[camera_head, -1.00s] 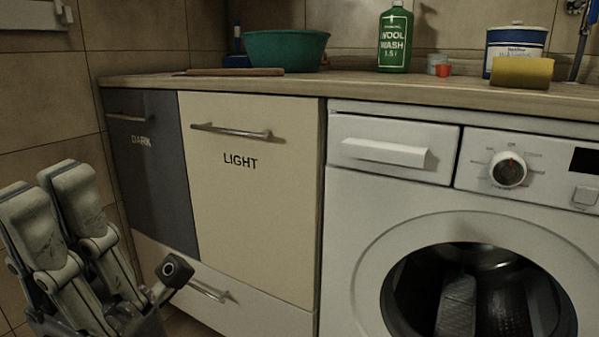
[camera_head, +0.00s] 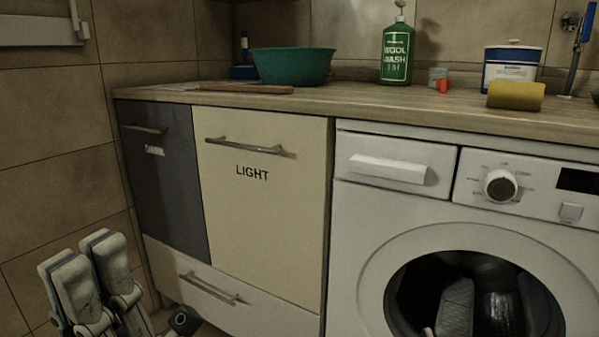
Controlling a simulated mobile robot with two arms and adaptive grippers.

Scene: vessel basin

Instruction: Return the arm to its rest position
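My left gripper (camera_head: 88,258) is at the lower left corner of the head view, in front of the tiled wall and left of the dark cabinet. Its two pale, grey-jointed parts stand side by side, pointing up. A dark rounded part (camera_head: 184,320) of it shows near the bottom edge. I see nothing held in it, but its lower part is cut off, and I cannot tell if it is open or shut. My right gripper cannot be made out. A small pale tip (camera_head: 429,332) shows at the bottom edge before the washer; I cannot tell what it is.
The cabinet has a dark door (camera_head: 165,200), a cream door (camera_head: 262,215) marked LIGHT, and a drawer (camera_head: 225,295). Beside it stands a washing machine (camera_head: 395,205), its drum open. The counter (camera_head: 350,102) above holds a green basin (camera_head: 292,66), a green bottle (camera_head: 396,55) and a yellow roll (camera_head: 516,95).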

